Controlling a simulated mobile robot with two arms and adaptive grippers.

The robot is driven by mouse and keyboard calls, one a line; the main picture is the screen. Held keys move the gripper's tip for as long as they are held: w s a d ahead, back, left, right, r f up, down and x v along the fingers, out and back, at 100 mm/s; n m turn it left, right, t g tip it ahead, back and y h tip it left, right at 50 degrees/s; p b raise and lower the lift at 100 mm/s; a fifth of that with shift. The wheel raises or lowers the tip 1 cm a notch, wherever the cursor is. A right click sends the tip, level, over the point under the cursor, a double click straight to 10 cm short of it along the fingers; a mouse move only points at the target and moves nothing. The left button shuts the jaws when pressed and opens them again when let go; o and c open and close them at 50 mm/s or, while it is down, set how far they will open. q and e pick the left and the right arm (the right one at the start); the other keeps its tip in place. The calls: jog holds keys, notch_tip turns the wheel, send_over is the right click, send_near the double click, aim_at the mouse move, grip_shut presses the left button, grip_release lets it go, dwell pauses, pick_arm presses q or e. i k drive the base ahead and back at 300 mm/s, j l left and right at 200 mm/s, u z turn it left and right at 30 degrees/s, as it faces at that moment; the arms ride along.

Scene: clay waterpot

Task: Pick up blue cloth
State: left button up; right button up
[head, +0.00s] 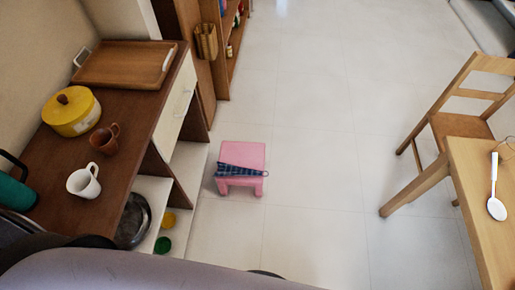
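A dark blue checked cloth (243,171) lies across the front part of the seat of a small pink stool (242,152). Its left end is narrower or bunched and reaches the stool's left edge. The stool stands on the floor, just right of the counter's shelves. Neither of my grippers shows in the head view, so I cannot see whether they are open or shut.
A brown counter (60,180) on the left holds a yellow pot (71,112), a brown mug (104,138), a white mug (84,182) and a wooden tray (125,65). A wooden chair (460,130) and table (478,170) with a white spoon (496,207) stand right. The tiled floor between is clear.

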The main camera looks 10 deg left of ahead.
aim_at(224, 169)
jog(key=u, duration=0.75)
